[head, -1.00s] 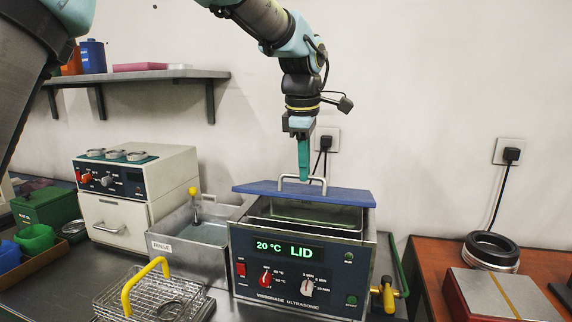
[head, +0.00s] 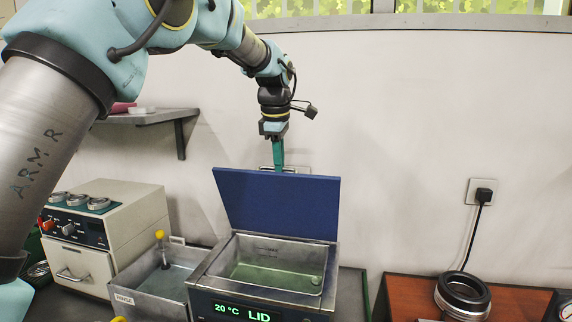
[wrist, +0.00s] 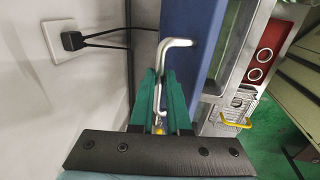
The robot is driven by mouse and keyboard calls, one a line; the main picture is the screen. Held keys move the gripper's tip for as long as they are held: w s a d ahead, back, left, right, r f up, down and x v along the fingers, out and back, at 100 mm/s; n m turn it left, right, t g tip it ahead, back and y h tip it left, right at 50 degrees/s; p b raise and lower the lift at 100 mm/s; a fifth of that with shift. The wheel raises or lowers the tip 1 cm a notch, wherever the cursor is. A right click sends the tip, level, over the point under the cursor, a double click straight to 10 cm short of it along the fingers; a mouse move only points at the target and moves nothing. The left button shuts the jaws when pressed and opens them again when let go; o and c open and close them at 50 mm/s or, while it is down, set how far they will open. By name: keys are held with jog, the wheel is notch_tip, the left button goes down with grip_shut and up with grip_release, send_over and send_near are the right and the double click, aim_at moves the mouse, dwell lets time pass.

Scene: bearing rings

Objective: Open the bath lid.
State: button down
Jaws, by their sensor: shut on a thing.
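The blue bath lid (head: 280,205) stands raised and tilted up at the back of the ultrasonic bath (head: 255,285). The bath's basin is uncovered, with greenish liquid in it, and its display reads 20 °C LID. My gripper (head: 278,165) is behind the lid's upper edge, shut on the metal lid handle (head: 292,169). In the wrist view my gripper (wrist: 160,85) has its green fingers on either side of the bent handle (wrist: 175,44), with the blue lid (wrist: 187,75) beside them. The fingertips are partly hidden behind the lid in the head view.
A rinse tank (head: 160,280) stands left of the bath, with a drawer unit (head: 105,235) further left. A shelf (head: 150,117) is on the wall. A wall plug (head: 483,193) and a black ring (head: 463,294) on a brown table are at the right.

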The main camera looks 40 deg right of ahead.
jog(key=shift+w+d+f+p, duration=0.1)
jog(key=shift+w+d+p, duration=0.25)
jog(key=shift+d, duration=0.2)
jog(key=shift+w+d+f+p, duration=0.1)
jog(key=shift+w+d+p, duration=0.1)
jog(key=shift+w+d, duration=0.3)
jog(key=c, duration=1.2)
grip_release()
jog(key=o, duration=0.3)
jog(key=shift+d+r, duration=0.1)
jog(key=shift+r, duration=0.1)
jog(key=r, duration=0.3)
jog(key=a+r+b, duration=0.1)
jog(key=r, duration=0.3)
jog(key=s+r+b, duration=0.1)
jog(key=r, duration=0.2)
jog(key=shift+s+a+r, duration=0.1)
jog(key=shift+a+r, duration=0.2)
jog(key=shift+a, duration=0.1)
